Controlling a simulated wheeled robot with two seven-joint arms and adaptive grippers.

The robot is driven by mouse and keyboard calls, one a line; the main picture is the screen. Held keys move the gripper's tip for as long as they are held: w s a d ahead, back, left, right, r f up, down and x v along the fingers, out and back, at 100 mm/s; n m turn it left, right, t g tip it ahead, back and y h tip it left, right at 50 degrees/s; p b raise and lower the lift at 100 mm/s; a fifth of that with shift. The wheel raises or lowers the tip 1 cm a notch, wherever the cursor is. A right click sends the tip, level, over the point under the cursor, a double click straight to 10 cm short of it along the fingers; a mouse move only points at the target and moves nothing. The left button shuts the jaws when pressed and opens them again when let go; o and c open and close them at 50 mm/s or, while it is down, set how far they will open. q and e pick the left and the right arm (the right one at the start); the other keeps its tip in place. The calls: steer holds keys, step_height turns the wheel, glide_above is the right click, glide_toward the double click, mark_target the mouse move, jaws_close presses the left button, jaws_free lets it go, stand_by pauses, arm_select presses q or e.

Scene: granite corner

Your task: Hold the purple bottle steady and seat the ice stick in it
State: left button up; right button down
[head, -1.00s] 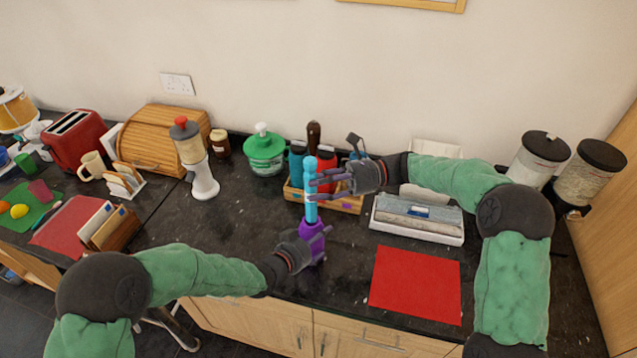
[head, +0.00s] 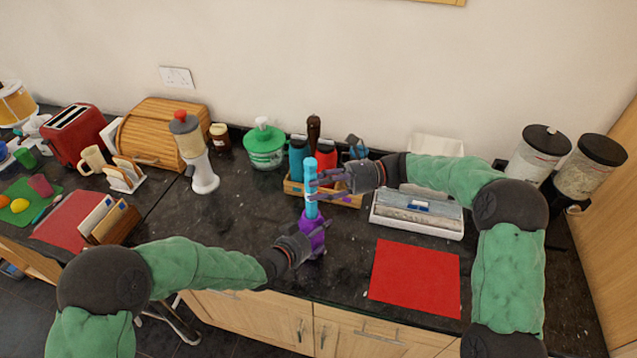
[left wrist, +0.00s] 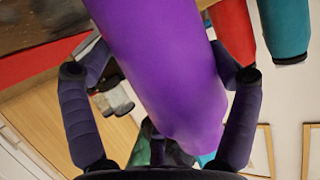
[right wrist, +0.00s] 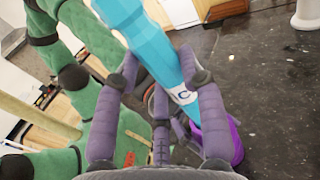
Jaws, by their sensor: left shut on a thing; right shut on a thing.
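The purple bottle (head: 314,236) stands upright on the dark counter near its front edge. My left gripper (head: 310,243) is shut around its body, and the bottle fills the left wrist view (left wrist: 165,70) between the fingers. The light blue ice stick (head: 311,190) is upright directly above the bottle, its lower end at the bottle's mouth. My right gripper (head: 318,182) is shut on the stick's middle. In the right wrist view the stick (right wrist: 150,45) slants between the fingers, with the bottle (right wrist: 218,140) beyond. Fingers partly hide the joint, so I cannot tell how deep the stick sits.
A wooden tray (head: 347,200) with bottles stands just behind. A white box (head: 416,218) and a red mat (head: 414,277) lie to the right. A green-lidded jar (head: 265,147) and a white dispenser (head: 204,176) stand back left.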

steer(key=shift+f, duration=4.1)
steer(key=c, duration=0.8)
jaws_free()
steer(key=shift+o, duration=0.7)
steer(key=shift+f, duration=0.1)
steer(key=shift+s, duration=0.1)
glide_toward(317, 210)
steer(key=shift+w+d+r, duration=0.15)
steer(key=shift+d+r, duration=0.05)
steer(key=shift+d, duration=0.4)
steer(key=shift+w+d+r, duration=0.15)
steer(key=shift+d+r, duration=0.05)
steer(key=shift+d, duration=0.35)
arm_select(q)
steer(key=o, duration=1)
